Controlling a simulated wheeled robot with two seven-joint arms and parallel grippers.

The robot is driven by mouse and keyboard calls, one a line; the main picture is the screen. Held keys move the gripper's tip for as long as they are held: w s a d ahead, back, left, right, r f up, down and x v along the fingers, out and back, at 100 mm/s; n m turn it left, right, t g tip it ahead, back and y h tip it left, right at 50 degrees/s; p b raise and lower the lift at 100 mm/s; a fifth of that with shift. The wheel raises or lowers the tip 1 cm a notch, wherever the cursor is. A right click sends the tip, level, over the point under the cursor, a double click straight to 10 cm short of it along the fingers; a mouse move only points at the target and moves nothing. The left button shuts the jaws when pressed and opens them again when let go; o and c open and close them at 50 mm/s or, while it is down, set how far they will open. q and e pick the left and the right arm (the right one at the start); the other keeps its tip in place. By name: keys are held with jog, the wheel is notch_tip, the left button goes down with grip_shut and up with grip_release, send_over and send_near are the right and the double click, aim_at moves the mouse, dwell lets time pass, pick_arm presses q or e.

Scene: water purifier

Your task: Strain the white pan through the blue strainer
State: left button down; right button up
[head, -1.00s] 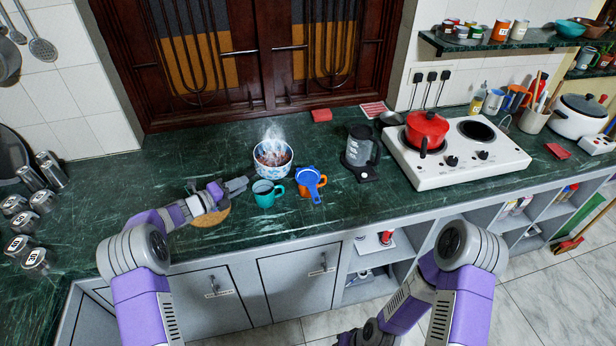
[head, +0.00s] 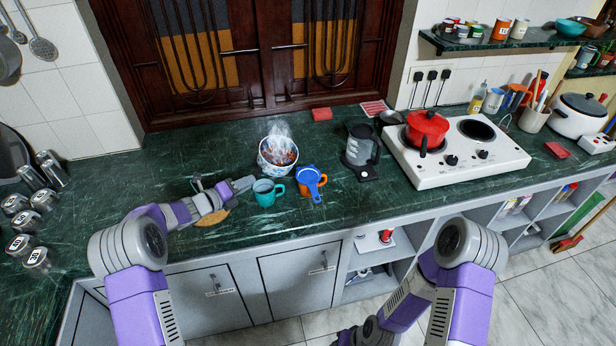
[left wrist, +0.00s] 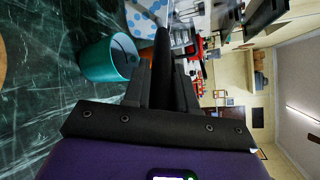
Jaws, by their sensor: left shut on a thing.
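The white pan (head: 265,163), patterned with blue, steams and holds dark reddish contents in the head view. It looks tilted and sits behind the teal mug. My left gripper (head: 243,184) is shut on its dark handle. In the left wrist view the handle (left wrist: 162,55) runs between the fingers towards the blue-spotted pan (left wrist: 145,22). The blue strainer (head: 310,181) rests over an orange mug (head: 322,181), to the right of the pan.
A teal mug (head: 266,192) stands between my left gripper and the strainer. A round wooden board (head: 212,217) lies below my left arm.

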pick_arm(q)
jog(key=r, duration=0.1)
jog(key=d+r+p, duration=0.1)
jog(key=shift+s+r+m, duration=0.3)
jog(key=shift+m, duration=0.1)
jog(key=shift+r+y, duration=0.15)
jog(key=shift+y, duration=0.15)
jog(key=shift+s+d+r, duration=0.15)
jog(key=shift+d+r, duration=0.2)
